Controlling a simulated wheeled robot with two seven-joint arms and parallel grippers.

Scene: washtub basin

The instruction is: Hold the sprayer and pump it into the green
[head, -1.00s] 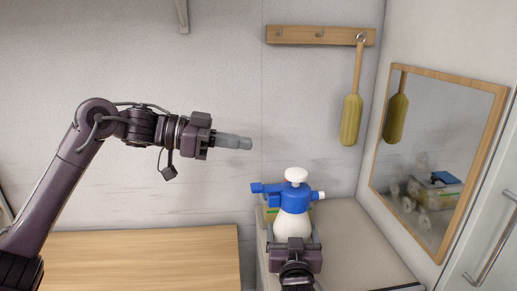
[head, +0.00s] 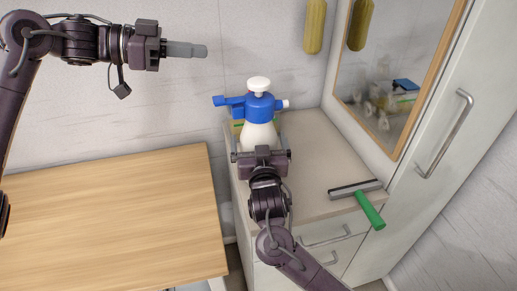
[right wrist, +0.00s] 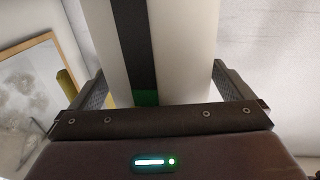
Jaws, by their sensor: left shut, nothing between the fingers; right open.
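The sprayer stands upright on the cabinet top, with a white bottle (head: 259,136), a blue head (head: 259,108) and a white pump knob (head: 259,83). My right gripper (head: 261,143) is open at the near side of the bottle, with a finger on each side. In the right wrist view the white body (right wrist: 185,50), with a dark stripe and a green patch, fills the space between the fingers (right wrist: 163,85). My left gripper (head: 204,50) is shut and empty, up and left of the pump knob. A small green-edged thing (head: 237,124) shows partly behind the sprayer; most of it is hidden.
A squeegee with a green handle (head: 370,210) lies at the cabinet top's right front edge, its handle sticking out. A wooden table (head: 110,215) is at left, clear. A mirror (head: 395,75) and a tall cupboard door with a handle (head: 445,135) bound the right side.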

